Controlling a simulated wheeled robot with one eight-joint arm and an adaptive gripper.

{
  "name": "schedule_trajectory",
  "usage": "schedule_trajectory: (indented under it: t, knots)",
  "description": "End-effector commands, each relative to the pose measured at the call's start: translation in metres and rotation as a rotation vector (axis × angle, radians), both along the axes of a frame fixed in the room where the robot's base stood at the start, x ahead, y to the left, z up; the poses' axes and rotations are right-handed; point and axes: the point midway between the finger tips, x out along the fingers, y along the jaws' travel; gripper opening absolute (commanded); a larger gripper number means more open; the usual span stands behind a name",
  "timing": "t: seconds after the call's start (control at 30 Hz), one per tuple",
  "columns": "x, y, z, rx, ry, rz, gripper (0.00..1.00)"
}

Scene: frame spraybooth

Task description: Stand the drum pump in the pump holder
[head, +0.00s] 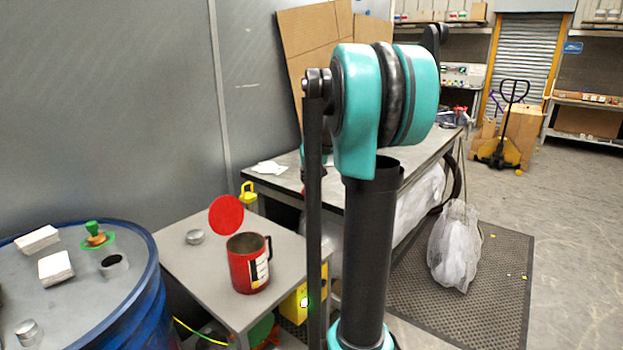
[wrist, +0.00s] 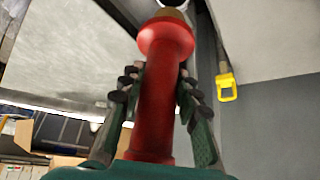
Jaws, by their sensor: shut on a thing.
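My gripper (wrist: 160,85) is shut on a red cylindrical thing, which I take to be the drum pump (wrist: 158,120). It has a wider red collar and a tan part beyond it. In the wrist view the dark fingers press on both its sides. In the head view my arm hides most of the gripper and the pump. I cannot surely tell which thing is the pump holder. A short dark open-topped cup (head: 113,265) stands on the blue drum (head: 150,270) at the left.
A red can (head: 248,272) with its round lid raised stands on a small grey table (head: 190,262), beside a metal cap (head: 195,237). A yellow loop-shaped thing (head: 249,191) is behind it. White blocks (head: 56,268) and a green-topped thing (head: 95,232) sit on the drum. A long workbench (head: 275,178) stands behind.

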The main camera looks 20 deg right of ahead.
Motion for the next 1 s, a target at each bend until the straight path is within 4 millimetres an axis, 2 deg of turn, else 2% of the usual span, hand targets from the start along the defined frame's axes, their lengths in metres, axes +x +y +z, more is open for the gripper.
schedule_trajectory:
  t: [0.37, 1.0]
  knots:
    - [0.001, 0.0, -0.006, -0.004, 0.0, 0.0, 0.0]
    - [0.001, 0.0, -0.042, -0.004, -0.001, 0.0, 0.0]
